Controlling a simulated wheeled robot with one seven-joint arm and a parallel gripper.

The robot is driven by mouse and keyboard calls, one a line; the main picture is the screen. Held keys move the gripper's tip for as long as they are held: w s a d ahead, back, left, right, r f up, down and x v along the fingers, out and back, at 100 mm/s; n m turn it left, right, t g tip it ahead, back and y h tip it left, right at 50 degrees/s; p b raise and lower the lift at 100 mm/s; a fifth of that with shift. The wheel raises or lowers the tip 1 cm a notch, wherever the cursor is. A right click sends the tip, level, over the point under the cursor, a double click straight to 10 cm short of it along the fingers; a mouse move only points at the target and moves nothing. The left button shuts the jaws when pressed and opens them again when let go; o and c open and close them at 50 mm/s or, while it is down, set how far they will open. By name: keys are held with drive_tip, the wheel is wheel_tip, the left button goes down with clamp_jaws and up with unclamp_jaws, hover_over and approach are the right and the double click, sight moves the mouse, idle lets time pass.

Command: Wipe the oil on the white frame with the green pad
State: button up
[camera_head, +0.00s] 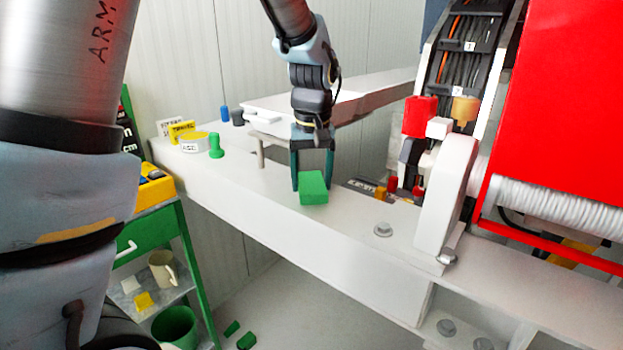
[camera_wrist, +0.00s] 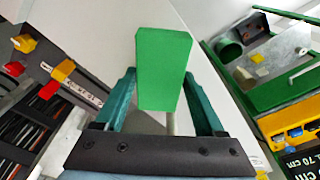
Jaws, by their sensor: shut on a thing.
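The green pad (camera_head: 314,187) is a bright green block between the two dark teal fingers of my gripper (camera_head: 312,182). My gripper is shut on it and points down over the white frame (camera_head: 270,208). In the head view the pad is at or just above the frame's top surface; I cannot tell whether it touches. In the wrist view the pad (camera_wrist: 163,65) sticks out past the fingertips, with the white frame (camera_wrist: 215,110) behind it. I see no clear oil mark on the visible part of the frame.
A green bottle (camera_head: 215,147), a white-and-yellow tape roll (camera_head: 193,142) and small signs stand on the frame's left end. A green cart (camera_head: 160,222) stands left.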

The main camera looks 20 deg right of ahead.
drive_tip(key=shift+f+b, duration=0.6)
drive_tip(key=shift+f, duration=0.4)
